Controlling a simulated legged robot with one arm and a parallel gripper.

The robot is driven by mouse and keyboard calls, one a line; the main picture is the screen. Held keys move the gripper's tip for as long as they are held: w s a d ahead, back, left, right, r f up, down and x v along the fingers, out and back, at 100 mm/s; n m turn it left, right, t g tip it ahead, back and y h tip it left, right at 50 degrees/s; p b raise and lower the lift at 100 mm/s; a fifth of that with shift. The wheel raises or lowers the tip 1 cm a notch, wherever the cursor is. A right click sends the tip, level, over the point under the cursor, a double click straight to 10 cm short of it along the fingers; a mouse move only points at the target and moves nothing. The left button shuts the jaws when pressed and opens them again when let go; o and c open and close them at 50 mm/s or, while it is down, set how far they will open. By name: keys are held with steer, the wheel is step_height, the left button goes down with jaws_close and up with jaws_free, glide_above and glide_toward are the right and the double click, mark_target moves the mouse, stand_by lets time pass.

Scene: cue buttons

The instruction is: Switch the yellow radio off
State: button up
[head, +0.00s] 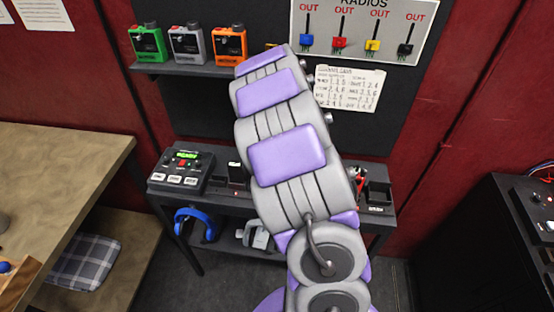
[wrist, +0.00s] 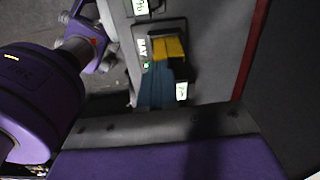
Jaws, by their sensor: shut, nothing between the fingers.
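In the wrist view a yellow object (wrist: 167,47), likely the yellow radio, sits by a panel marked BAY with a small green light. Its lower part is dark and its controls are too small to read. My gripper (wrist: 175,122) shows as a grey and purple edge across the bottom of the wrist view, close below the yellow object, shut and empty. I cannot tell whether it touches anything.
Green (head: 147,43), grey (head: 187,44) and orange (head: 229,44) radios stand on the wall shelf. A RADIOS board (head: 340,42) has several coloured markers under OUT. A console (head: 180,170) and headphones (head: 195,224) are at the lower bench. A wooden table (head: 60,160) stands left.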

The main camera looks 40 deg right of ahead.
steer(key=shift+o, duration=1.4)
steer(key=shift+s+d, duration=0.1)
steer(key=shift+d, duration=0.15)
steer(key=shift+o, duration=0.6)
steer(key=shift+s+d+r+p, duration=0.15)
steer(key=shift+d+r+p, duration=0.55)
steer(key=shift+r+p, duration=0.15)
steer(key=shift+r, duration=0.3)
step_height(320, 180, up, 17)
steer(key=a+p, duration=0.1)
steer(key=p, duration=1)
steer(key=shift+a+r+p, duration=0.2)
steer(key=shift+a+p, duration=0.15)
steer(key=shift+p, duration=0.05)
